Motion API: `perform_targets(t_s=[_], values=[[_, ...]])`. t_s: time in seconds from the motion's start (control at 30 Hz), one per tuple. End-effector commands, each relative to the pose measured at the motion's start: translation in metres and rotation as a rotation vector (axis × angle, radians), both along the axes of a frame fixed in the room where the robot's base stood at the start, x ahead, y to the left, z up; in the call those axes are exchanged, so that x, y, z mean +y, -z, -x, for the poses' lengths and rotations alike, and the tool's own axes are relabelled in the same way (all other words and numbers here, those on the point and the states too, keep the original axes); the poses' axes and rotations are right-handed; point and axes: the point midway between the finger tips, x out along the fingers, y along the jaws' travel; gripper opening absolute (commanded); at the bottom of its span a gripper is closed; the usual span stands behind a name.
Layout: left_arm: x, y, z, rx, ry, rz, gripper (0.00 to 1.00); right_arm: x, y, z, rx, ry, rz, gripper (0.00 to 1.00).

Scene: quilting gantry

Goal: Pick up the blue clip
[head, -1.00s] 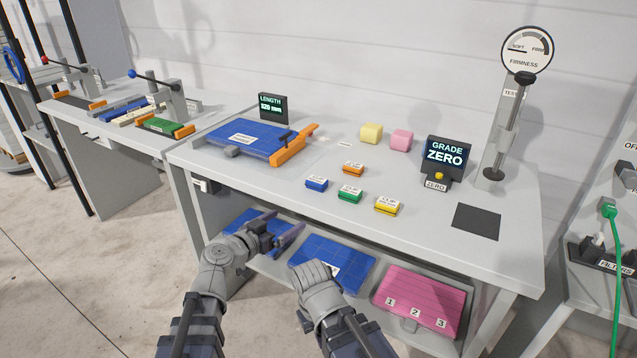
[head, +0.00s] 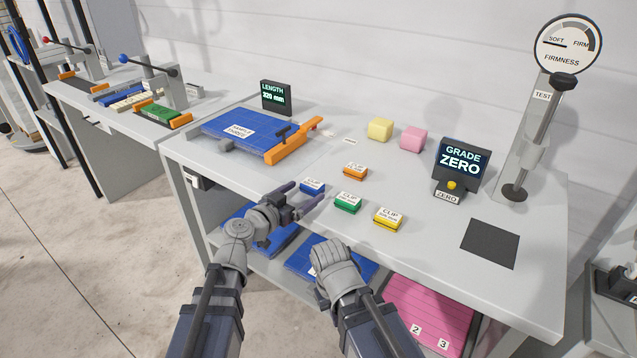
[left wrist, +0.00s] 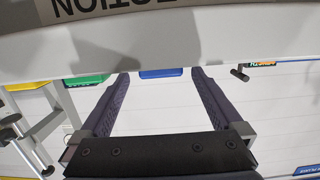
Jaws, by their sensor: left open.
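The blue clip (head: 312,187) lies on the white bench top near its front edge, with a white label on top. My left gripper (head: 305,194) is open at the bench's front edge, with its two dark fingers pointing toward the clip. One finger is beside the clip and the other is just in front of it. In the left wrist view the blue clip (left wrist: 164,73) shows between the two fingertips, beyond them, with no visible contact. My right arm's wrist (head: 335,268) is in front of the bench; its fingers are hidden.
Green (head: 348,203), yellow (head: 388,219) and orange (head: 355,171) clips lie to the right of the blue one. A blue board with an orange clamp (head: 290,148) lies behind left. The GRADE display (head: 462,160) stands right. The bench's front edge is close below my gripper.

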Motion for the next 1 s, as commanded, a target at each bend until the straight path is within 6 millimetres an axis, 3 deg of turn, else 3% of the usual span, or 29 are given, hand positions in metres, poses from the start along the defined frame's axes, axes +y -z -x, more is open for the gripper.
perform_targets(t_s=[0.2, 0.47, 0.67, 1.0], values=[[-0.001, 0.000, -0.001, 0.000, 0.000, 0.000, 1.00, 0.000, 0.000, 0.000, 0.000, 0.000, 0.000, 0.00], [-0.014, 0.004, -0.021, 0.000, 0.002, -0.001, 1.00, 0.000, 0.004, 0.000, 0.000, 0.000, 0.000, 0.00], [-0.017, 0.004, -0.024, 0.000, 0.000, 0.000, 1.00, 0.000, 0.004, 0.000, 0.000, 0.000, 0.000, 0.00], [-0.041, 0.010, -0.060, 0.000, 0.001, 0.000, 1.00, 0.000, 0.010, 0.000, 0.000, 0.000, 0.000, 0.00]])
